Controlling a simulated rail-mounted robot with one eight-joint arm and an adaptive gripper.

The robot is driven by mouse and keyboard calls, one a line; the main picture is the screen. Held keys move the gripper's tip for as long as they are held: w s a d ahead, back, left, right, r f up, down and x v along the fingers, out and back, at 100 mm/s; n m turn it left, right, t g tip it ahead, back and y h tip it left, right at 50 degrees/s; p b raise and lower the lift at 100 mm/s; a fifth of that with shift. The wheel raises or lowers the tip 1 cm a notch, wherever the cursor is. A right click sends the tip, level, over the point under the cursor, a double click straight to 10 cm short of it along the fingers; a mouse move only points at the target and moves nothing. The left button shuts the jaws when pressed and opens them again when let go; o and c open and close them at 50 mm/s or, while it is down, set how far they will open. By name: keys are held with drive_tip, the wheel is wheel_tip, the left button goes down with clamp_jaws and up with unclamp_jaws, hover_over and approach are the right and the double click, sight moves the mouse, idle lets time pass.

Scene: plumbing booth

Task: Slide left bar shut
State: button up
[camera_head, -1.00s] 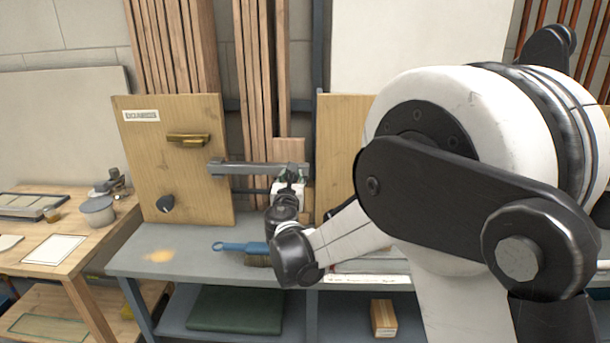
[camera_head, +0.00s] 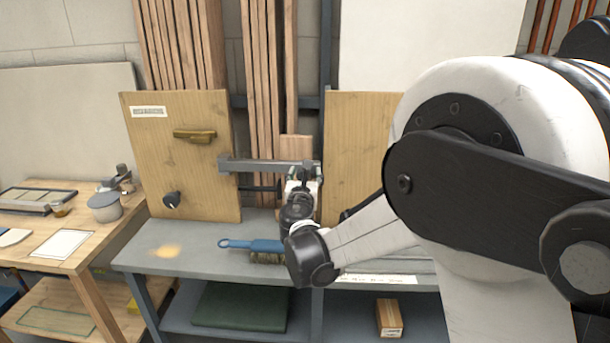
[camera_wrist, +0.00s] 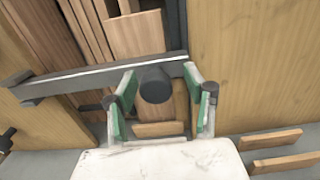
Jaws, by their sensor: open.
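A grey horizontal bar (camera_head: 262,166) is mounted at the right edge of the left wooden door panel (camera_head: 185,165) and reaches across the gap towards the right panel (camera_head: 350,140). In the wrist view the bar (camera_wrist: 80,80) runs left to right, with a dark round knob (camera_wrist: 155,85) near its right end. My gripper (camera_wrist: 160,75) is open, with one green-lined finger on each side of the knob. I cannot tell whether either finger touches it. In the head view my gripper (camera_head: 303,178) is small and partly hides the bar's right end.
A brass handle (camera_head: 194,136) and a black knob (camera_head: 171,199) stick out of the left panel. A blue-handled brush (camera_head: 255,246) lies on the grey bench (camera_head: 190,258) below. A wooden table (camera_head: 25,250) with containers stands at left.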

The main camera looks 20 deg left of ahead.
drive_tip(key=s+d, duration=0.2)
drive_tip(key=s, duration=0.9)
drive_tip(key=shift+s+d, duration=0.15)
drive_tip(key=shift+s, duration=0.25)
drive_tip(key=s+d+r+m+g+h, duration=0.25)
drive_tip(key=d+m, duration=0.75)
drive_tip(key=d, duration=0.5)
drive_tip(key=s+d+r+m+g+h, duration=0.1)
drive_tip(key=s+d+m+g+h, duration=0.25)
drive_tip(key=d+m, duration=0.9)
drive_tip(key=s+d+f+m+g+y, duration=0.1)
drive_tip(key=s+d+m, duration=0.3)
drive_tip(key=s, duration=0.3)
drive_tip(key=s+d+f+m+g+p, duration=0.1)
drive_tip(key=s+d+f+m+g, duration=0.1)
drive_tip(key=s+d+m, duration=0.2)
drive_tip(key=s+d+f+m+g+y, duration=0.1)
drive_tip(key=s+d+m, duration=0.3)
drive_tip(key=s+m, duration=0.3)
drive_tip(key=s, duration=0.4)
drive_tip(key=shift+f+m+g+y, duration=0.3)
drive_tip(key=shift+f+m, duration=0.05)
drive_tip(key=shift+f, duration=0.05)
